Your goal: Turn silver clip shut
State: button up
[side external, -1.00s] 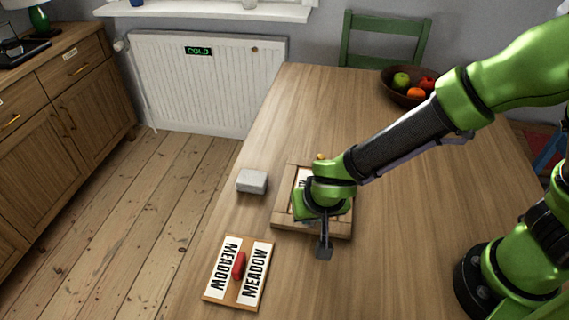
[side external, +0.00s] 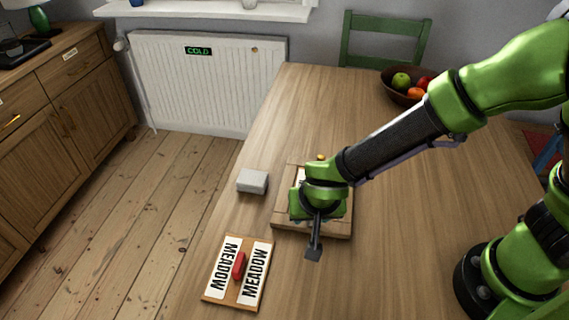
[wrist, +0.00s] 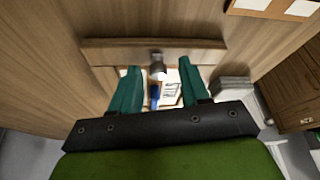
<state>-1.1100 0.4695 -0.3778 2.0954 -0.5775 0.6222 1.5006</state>
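A wooden frame (side external: 283,225) lies flat on the table, mostly covered by my gripper (side external: 319,213) in the side view. In the wrist view, the frame's near-side bar (wrist: 110,52) runs across the top. A small silver clip (wrist: 158,70) with a rounded bright end sits at the middle of this bar. My gripper (wrist: 158,66) is open, with its green fingers apart on either side of the clip. I cannot tell whether either finger touches it. A blue piece (wrist: 154,92) and a white printed sheet (wrist: 171,88) show inside the frame.
A grey block (side external: 252,181) lies left of the frame. A board with MEADOW labels and a red piece (side external: 238,266) lies at the front left. A small yellow piece (side external: 320,157) shows at the frame's far edge. A fruit bowl (side external: 395,92) stands at the back.

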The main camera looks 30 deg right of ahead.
jog(key=shift+d, duration=0.1)
jog(key=v, duration=1.7)
jog(key=shift+f, duration=0.1)
jog(key=s+d+r+n+t+y, duration=0.1)
jog(key=d+r+y, duration=0.1)
jog(key=d, duration=0.8)
jog(key=s+d+r+n+t+y, duration=0.1)
jog(key=d+r, duration=0.3)
jog(key=d, duration=0.7)
jog(key=shift+s+t+y, duration=0.45)
jog(key=shift+t+y, duration=0.15)
jog(key=shift+t, duration=0.1)
